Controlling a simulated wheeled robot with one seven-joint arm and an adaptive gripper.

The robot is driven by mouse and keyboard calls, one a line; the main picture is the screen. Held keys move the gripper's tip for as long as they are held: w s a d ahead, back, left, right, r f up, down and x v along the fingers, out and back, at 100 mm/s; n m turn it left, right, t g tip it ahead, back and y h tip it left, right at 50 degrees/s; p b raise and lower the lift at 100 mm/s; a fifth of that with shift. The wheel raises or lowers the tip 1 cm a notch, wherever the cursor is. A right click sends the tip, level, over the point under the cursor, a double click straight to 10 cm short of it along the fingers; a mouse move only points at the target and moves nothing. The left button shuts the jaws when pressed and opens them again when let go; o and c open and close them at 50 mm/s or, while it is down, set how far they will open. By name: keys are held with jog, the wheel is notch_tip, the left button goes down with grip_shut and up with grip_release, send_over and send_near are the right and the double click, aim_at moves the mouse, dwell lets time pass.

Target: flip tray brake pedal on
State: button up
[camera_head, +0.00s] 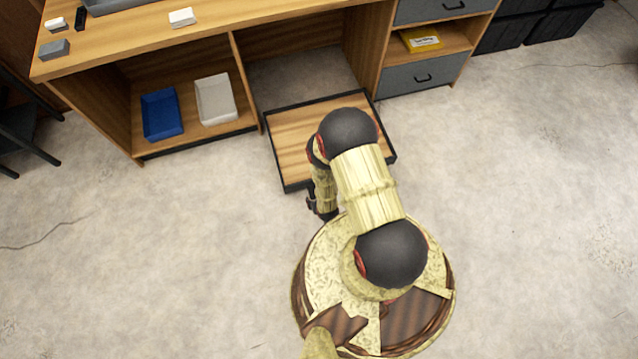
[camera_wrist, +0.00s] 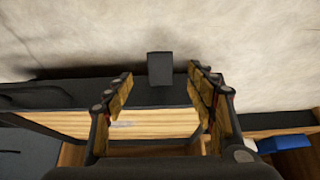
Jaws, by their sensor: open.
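A wooden tray (camera_head: 295,132) with a black rim is pulled out low from under the desk. In the wrist view the tray (camera_wrist: 150,124) lies below a dark front edge. A small dark block (camera_wrist: 160,68), apparently the brake pedal, sticks out from that edge over the pale floor. I cannot tell its on or off state. My gripper (camera_wrist: 160,76) is open and empty, with one finger on each side of the pedal in the picture. Contact cannot be told. In the head view my arm covers part of the tray, and the pedal is not discernible.
A blue bin (camera_head: 161,113) and a white bin (camera_head: 215,99) stand on the shelf left of the tray. A grey drawer (camera_head: 420,77) is right of it, below a shelf with a yellow item (camera_head: 421,40). Concrete floor (camera_head: 150,250) is clear around my base.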

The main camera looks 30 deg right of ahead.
jog(key=shift+v, duration=1.7)
